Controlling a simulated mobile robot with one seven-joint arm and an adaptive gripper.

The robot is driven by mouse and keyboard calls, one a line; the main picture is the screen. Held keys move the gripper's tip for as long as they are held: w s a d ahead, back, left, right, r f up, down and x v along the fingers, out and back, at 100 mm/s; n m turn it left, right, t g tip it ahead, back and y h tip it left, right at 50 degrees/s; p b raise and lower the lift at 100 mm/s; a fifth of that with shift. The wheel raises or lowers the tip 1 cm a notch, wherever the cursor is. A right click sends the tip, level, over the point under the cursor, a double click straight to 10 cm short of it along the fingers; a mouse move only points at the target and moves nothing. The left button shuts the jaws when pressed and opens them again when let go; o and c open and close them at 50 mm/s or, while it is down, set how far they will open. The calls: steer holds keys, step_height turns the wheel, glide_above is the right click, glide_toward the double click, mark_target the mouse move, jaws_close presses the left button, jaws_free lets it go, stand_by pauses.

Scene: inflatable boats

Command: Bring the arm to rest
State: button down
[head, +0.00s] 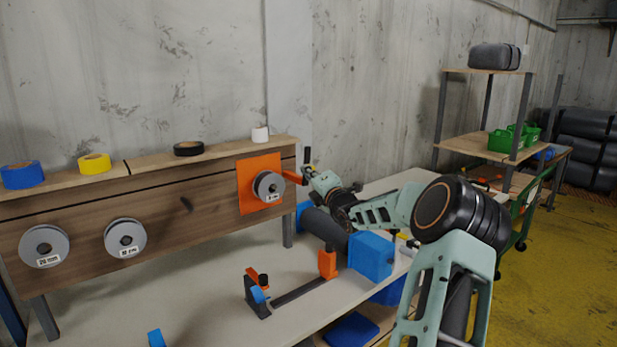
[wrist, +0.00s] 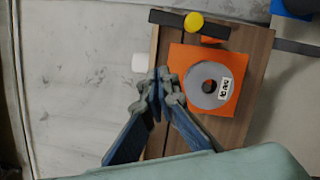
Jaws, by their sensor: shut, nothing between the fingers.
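My gripper (wrist: 161,74) is shut and empty in the wrist view, its two blue-grey fingers meeting at the tips. In the head view my gripper (head: 309,171) is small and partly hard to make out, at the right end of the wooden rack board (head: 190,207). It is close to a black bar with a yellow knob (wrist: 192,21), right of the orange panel (head: 246,185) with a grey reel (head: 268,186). My arm reaches leftward above the table, raised and bent. I cannot tell whether the gripper touches anything.
The table (head: 210,290) bears an orange and black stand (head: 290,288) and a blue block (head: 371,256). A dark grey roll (head: 325,227) lies beneath my forearm. Tape rolls stand on the rack's top ledge (head: 130,175). A shelf (head: 470,147) with green bins stands behind, right; yellow floor lies open at right.

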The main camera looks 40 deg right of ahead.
steer(key=shift+s+a, duration=0.2)
steer(key=shift+s, duration=0.4)
